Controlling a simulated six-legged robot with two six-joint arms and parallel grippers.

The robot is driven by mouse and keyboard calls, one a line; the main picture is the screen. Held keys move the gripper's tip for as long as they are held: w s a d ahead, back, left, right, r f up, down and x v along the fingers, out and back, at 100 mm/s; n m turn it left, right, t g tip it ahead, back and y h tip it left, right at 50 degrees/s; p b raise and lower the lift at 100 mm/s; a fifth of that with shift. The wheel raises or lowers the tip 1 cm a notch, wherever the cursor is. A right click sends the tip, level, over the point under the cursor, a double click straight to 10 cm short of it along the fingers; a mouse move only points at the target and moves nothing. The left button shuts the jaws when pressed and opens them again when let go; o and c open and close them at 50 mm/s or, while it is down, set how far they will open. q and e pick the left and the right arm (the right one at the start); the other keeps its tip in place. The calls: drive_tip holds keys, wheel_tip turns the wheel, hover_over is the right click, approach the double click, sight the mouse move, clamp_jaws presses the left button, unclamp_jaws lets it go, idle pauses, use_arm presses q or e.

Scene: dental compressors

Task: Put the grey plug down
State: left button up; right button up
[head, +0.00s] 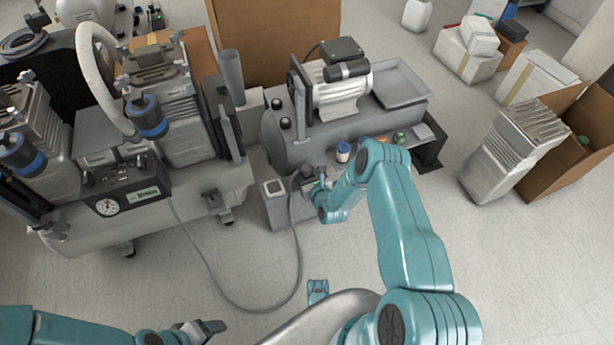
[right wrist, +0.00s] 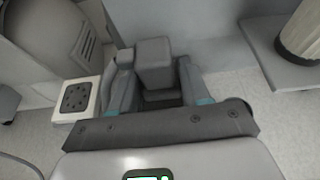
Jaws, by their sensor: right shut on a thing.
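My right gripper (head: 314,184) is in the middle of the head view, low in front of the grey compressor tank. It also shows in the right wrist view (right wrist: 155,88), with one finger on each side of the grey plug (right wrist: 154,62). The plug is a blocky grey piece, and the gripper is shut on it. Its underside is hidden, so I cannot tell whether it touches anything below. My left gripper (head: 208,328) is low at the left in the head view, away from the plug; its finger gap is not clear.
A grey hose (head: 262,309) curves over the floor. A compressor (head: 340,90) stands behind. Cardboard boxes (head: 560,165) stand right.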

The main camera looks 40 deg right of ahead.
drive_tip(key=shift+f+b, duration=0.35)
drive_tip(key=shift+f, duration=0.15)
drive_tip(key=shift+f, duration=0.1)
drive_tip(key=shift+s, duration=0.1)
